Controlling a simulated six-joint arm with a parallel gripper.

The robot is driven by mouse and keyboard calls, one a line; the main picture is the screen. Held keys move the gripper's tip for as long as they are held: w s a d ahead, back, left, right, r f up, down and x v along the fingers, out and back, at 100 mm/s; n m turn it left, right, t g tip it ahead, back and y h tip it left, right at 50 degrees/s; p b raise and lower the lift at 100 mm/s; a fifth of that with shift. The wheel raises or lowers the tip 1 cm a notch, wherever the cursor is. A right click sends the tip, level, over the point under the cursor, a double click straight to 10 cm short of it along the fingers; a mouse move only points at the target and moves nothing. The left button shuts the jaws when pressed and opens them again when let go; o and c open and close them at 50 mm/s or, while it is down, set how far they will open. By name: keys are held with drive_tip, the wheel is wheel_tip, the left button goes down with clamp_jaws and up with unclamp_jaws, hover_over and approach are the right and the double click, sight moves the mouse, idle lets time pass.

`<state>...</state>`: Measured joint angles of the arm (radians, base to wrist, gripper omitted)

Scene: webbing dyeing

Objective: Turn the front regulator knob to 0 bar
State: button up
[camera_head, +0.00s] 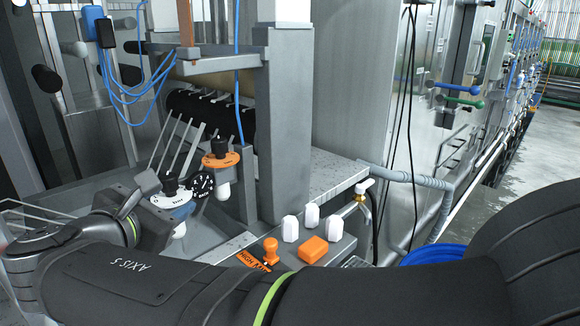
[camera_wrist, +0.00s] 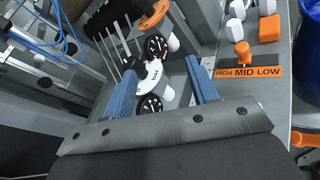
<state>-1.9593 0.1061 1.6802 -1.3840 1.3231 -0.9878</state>
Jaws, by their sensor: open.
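The front regulator has a white dial ring marked Bar (camera_head: 172,199) and a black knob (camera_head: 170,184) on top. In the wrist view its white dial (camera_wrist: 153,76) shows between the fingers, with a round black gauge (camera_wrist: 150,105) below it. My gripper (camera_wrist: 161,70) is open, one blue finger on each side of this regulator. I cannot tell whether either finger touches the knob. The knob's pointer setting is too small to read. In the head view my wrist partly hides the regulator's left side.
A rear regulator with an orange ring (camera_head: 220,159) stands close behind. An orange lever (camera_head: 271,250) stands by a label reading HIGH MID LOW (camera_wrist: 250,72). White blocks and an orange block (camera_head: 313,249) are to the right. Blue cables (camera_head: 130,92) hang above.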

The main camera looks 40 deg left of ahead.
sight(167, 178)
drive_tip(key=s+d+f+n+g+y, duration=0.1)
drive_tip(key=s+f+n+y, duration=0.1)
drive_tip(key=s+n+y, duration=0.55)
drive_tip(key=w+a+h, duration=0.1)
drive_tip(key=w+a, duration=0.5)
drive_tip(key=w+a+n+h, duration=0.1)
drive_tip(key=w+a, duration=0.5)
drive_tip(key=a, duration=0.1)
drive_tip(key=shift+w+a, duration=0.1)
drive_tip(key=shift+w, duration=0.2)
drive_tip(key=shift+c, duration=0.4)
drive_tip(key=c, duration=0.9)
drive_tip(key=shift+o, duration=0.2)
drive_tip(key=shift+r+n+g+y, duration=0.1)
drive_tip(key=shift+n+g+y, duration=0.75)
drive_tip(key=shift+g, duration=0.45)
drive_tip(key=shift+r+n+g+y, duration=0.1)
drive_tip(key=shift+n+g+y, duration=0.5)
drive_tip(key=shift+n+g, duration=0.55)
drive_tip(key=shift+g, duration=0.65)
drive_tip(key=shift+f+n+g, duration=0.1)
drive_tip(key=shift+n+g, duration=0.2)
drive_tip(key=shift+n, duration=0.05)
